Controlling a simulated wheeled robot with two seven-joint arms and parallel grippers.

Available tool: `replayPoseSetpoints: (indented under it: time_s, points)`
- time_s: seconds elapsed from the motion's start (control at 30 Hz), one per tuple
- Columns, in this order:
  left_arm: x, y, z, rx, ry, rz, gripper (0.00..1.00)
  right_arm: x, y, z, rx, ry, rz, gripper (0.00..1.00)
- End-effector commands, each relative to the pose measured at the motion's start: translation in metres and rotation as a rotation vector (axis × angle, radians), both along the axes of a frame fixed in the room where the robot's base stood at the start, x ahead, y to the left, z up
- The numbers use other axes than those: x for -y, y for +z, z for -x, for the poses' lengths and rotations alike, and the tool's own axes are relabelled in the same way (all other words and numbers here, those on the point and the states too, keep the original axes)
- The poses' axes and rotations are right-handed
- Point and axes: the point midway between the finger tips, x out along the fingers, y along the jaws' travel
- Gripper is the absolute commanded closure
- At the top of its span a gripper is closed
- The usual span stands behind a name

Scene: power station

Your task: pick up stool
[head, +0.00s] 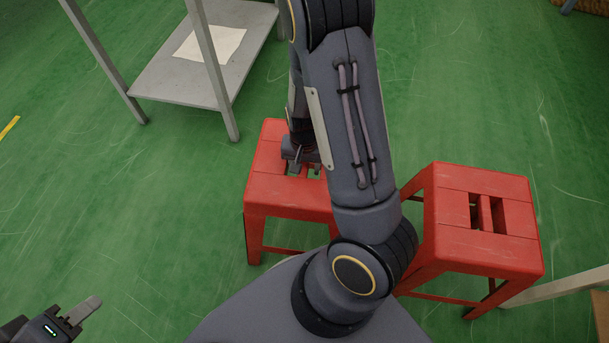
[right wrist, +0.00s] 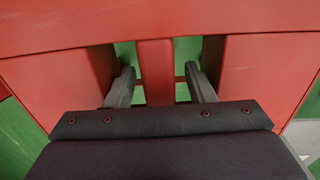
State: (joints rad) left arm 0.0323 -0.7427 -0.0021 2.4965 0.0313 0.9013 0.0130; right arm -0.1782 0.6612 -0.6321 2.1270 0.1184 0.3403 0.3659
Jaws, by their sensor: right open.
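Two red stools stand upright on the floor in the head view. The left stool (head: 272,182) is partly hidden by my right arm. The right stool (head: 475,212) has two slots in its seat with a bar between them. My right gripper (head: 305,168) is at the slots of the left stool's seat. In the right wrist view, its open fingers (right wrist: 160,72) reach into the slots on either side of the red middle bar (right wrist: 155,62), with gaps showing between bar and fingers. My left gripper (head: 82,313) is at the lower left, away from both stools, its opening unclear.
A grey metal table or shelf (head: 180,87) with a pale sheet (head: 212,43) on it stands at the upper left. A light metal leg (head: 555,287) and a brownish edge lie at the lower right, close to the right stool. The green floor (head: 500,90) is clear beyond the stools.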

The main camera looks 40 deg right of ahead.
Motion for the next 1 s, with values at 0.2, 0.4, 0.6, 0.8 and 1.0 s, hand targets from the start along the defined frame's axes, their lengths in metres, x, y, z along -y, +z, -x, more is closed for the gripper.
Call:
replayPoseSetpoints:
  time_s: [0.2, 0.4, 0.6, 0.8, 1.0]
  points:
    - [0.0, -0.0018, 0.0, 0.0, 0.0, 0.0, 0.64, 0.0, -0.0036, -0.0004, 0.001, 0.0, 0.0, 0.51]
    - [0.0, -0.0018, 0.0, 0.0, 0.0, 0.0, 0.64, -0.0001, -0.0035, -0.0004, 0.001, 0.0, 0.0, 0.72]
    - [0.0, -0.0018, 0.0, 0.0, 0.0, 0.0, 0.64, 0.0, -0.0035, -0.0003, 0.001, 0.0, -0.001, 0.98]
    - [0.0, -0.0018, 0.0, 0.0, 0.0, 0.0, 0.64, 0.0, -0.0035, -0.0003, 0.001, 0.0, -0.001, 1.0]
    - [0.0, -0.0016, 0.0, 0.0, 0.0, 0.0, 0.64, 0.0001, -0.0027, -0.0009, 0.003, 0.0, 0.0, 1.0]
